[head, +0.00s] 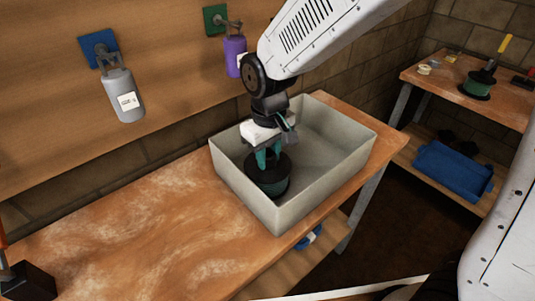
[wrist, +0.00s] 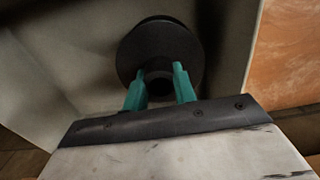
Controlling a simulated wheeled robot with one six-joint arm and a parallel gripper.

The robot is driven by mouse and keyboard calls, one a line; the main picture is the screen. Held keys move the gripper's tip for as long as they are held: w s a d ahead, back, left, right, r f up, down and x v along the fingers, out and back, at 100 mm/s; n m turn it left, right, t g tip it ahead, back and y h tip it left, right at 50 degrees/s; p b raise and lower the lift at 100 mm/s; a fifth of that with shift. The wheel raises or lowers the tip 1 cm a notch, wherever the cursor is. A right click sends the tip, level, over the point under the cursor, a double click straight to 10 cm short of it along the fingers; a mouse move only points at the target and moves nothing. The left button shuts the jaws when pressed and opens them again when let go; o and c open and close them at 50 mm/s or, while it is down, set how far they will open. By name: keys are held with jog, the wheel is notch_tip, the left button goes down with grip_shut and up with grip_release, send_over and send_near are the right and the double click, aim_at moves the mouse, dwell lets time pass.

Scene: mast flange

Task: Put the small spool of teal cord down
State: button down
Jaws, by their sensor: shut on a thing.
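The small spool of teal cord (head: 273,187) has black flanges and is inside the pale grey bin (head: 322,183), near its front left end. It looks upright. I cannot tell whether its bottom touches the bin floor. My gripper (head: 266,158) points down into the bin with its teal fingers at the spool's top. In the wrist view, my gripper (wrist: 160,76) has its two fingers on either side of the black hub of the spool (wrist: 160,42), shut on it. The round black flange hides the cord there.
The bin stands on a wooden bench (head: 130,240) with bare top to its left. A grey bottle (head: 123,95) and a purple bottle (head: 235,56) hang on the wall behind. Another spool (head: 477,85) stands on the right table, above a blue bin (head: 453,172) on the lower shelf.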

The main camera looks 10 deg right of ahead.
jog(key=shift+f, duration=0.15)
jog(key=c, duration=1.1)
grip_release()
notch_tip(320, 180, up, 12)
jog(key=s+d+r+m, duration=0.35)
jog(key=s+d, duration=0.45)
jog(key=d, duration=0.6)
jog(key=s+d+m, duration=0.1)
jog(key=s+d, duration=0.1)
jog(key=s, duration=0.1)
jog(key=s+d+m, duration=0.1)
jog(key=s+d, duration=0.1)
jog(key=s, duration=0.2)
jog(key=s+d+f+m+t, duration=0.1)
jog(key=s+d, duration=0.2)
jog(key=s, duration=0.1)
jog(key=shift+s+d+f, duration=0.1)
jog(key=shift+s, duration=0.05)
